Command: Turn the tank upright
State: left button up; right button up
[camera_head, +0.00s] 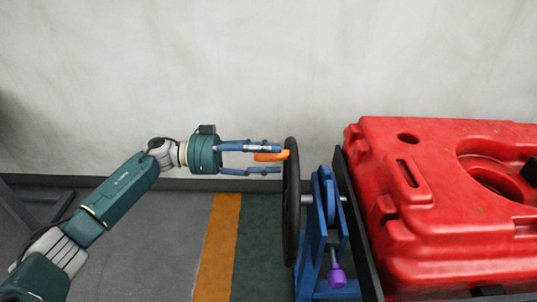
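The red tank (440,215) lies on the right in a dark frame (361,225), with a round opening and slots on the face turned up. A dark handwheel (292,200), seen nearly edge-on, stands left of the tank on a blue stand (312,245). An orange handle (271,156) sticks out from the wheel's upper part to the left. My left gripper (280,159) reaches from the left, with its blue fingers above and below the orange handle. The fingers look apart, and I see no clear grip on the handle. My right gripper is not in view.
A purple knob (336,276) sits low on the blue stand. A pale wall (250,70) stands behind. The grey floor (150,250) has an orange stripe (218,245) and a green area. A dark metal leg (25,205) shows at the far left.

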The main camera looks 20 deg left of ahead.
pick_arm(q)
grip_shut()
jog(key=shift+s+f, duration=0.15)
jog(key=shift+s, duration=0.05)
